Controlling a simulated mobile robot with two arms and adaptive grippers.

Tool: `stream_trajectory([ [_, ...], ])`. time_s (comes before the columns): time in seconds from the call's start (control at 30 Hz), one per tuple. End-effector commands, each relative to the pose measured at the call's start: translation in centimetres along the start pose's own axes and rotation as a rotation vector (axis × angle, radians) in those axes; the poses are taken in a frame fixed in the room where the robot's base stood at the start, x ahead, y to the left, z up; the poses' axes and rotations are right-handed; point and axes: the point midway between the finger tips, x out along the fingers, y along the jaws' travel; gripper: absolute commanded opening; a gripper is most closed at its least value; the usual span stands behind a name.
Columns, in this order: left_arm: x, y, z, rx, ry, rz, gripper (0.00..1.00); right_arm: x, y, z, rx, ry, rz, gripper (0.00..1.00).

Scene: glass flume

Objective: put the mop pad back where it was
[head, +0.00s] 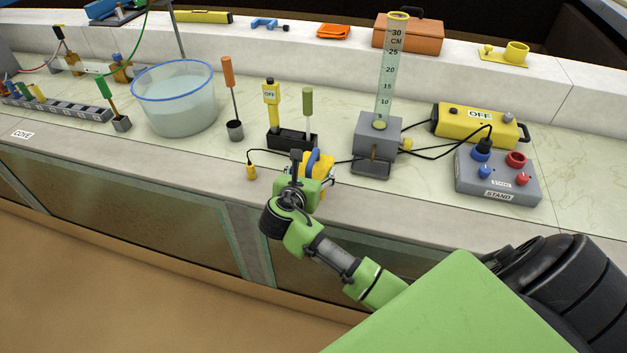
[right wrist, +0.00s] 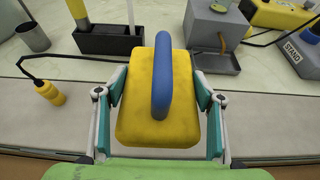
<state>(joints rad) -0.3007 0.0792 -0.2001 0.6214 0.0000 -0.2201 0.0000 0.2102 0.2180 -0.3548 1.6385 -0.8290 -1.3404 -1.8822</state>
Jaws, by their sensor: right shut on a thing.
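The mop pad is a yellow block with a blue arched handle. In the right wrist view the mop pad (right wrist: 135,110) fills the middle, between the two fingers of my right gripper (right wrist: 160,97), which is shut on its sides. In the head view the right gripper (head: 308,178) is at the counter's front edge, and the mop pad (head: 322,163) shows partly behind it. Whether the pad touches the counter cannot be told, as its underside is hidden. My left gripper is not in view.
A black holder (head: 291,138) with upright tools stands just behind the pad. A grey block with a tall scaled tube (head: 380,135) stands right of it. A yellow corded plug (head: 251,172) lies left. A water bowl (head: 175,105) and a grey stand box (head: 497,178) are farther off.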

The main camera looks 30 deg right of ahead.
Motion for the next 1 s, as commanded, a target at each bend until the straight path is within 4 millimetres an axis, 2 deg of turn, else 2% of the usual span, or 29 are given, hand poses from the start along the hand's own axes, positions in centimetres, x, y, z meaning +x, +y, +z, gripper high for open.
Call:
stream_trajectory([
  [0.1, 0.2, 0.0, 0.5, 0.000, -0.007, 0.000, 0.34, 1.7, 0.2, -0.8, 0.001, -0.002, 0.000, 0.40],
  [0.33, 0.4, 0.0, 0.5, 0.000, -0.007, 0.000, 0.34, 3.3, 0.3, -1.7, 0.000, -0.002, -0.001, 0.40],
  [0.4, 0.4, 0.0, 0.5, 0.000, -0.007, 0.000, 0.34, 3.7, 0.3, -2.8, -0.003, 0.000, 0.000, 0.40],
  [0.57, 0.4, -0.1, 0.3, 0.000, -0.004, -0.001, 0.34, 4.3, 0.4, -4.3, 0.000, -0.001, 0.001, 0.40],
  [0.93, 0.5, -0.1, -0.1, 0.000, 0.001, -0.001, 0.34, 4.4, 0.4, -4.7, 0.000, -0.002, 0.001, 0.40],
  [0.97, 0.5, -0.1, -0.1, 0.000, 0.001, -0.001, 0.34, 4.4, 0.4, -4.7, 0.000, -0.002, 0.001, 0.67],
  [1.0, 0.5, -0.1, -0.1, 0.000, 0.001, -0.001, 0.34, 4.4, 0.4, -4.7, 0.001, -0.002, 0.002, 0.77],
])
